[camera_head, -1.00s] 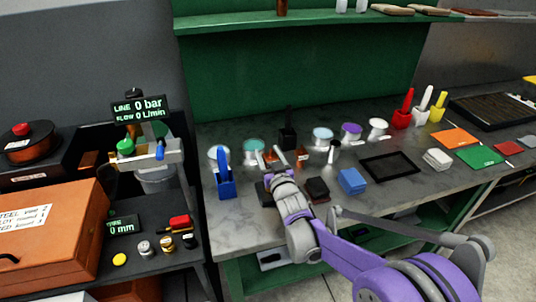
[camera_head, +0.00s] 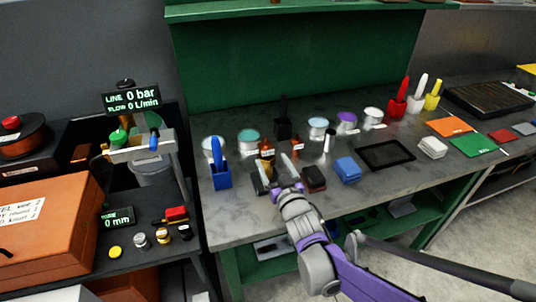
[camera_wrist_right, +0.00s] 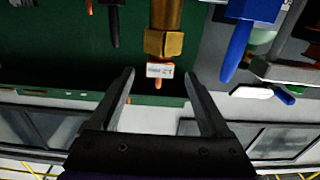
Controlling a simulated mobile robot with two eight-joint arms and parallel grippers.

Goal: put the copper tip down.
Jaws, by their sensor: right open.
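My right gripper (camera_head: 279,171) is open over the workbench, with nothing held between its fingers. It also shows in the right wrist view (camera_wrist_right: 159,76) with its two dark fingers spread wide. A brass-coloured piece with a hexagonal part (camera_wrist_right: 165,42) and a white label stands just beyond the fingers, in line with the gap. It also shows in the head view (camera_head: 267,150). A small copper-coloured point (camera_wrist_right: 158,84) shows at its labelled end, likely the copper tip. I cannot tell whether anything touches it. My left gripper is not in view.
A blue holder (camera_head: 220,177) stands left of the gripper, and a dark red-black block (camera_head: 314,178) and a blue block (camera_head: 347,169) lie to its right. Several lidded cups stand behind. A black tray frame (camera_head: 386,155) lies farther right. Bare bench (camera_head: 225,225) shows at the front left.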

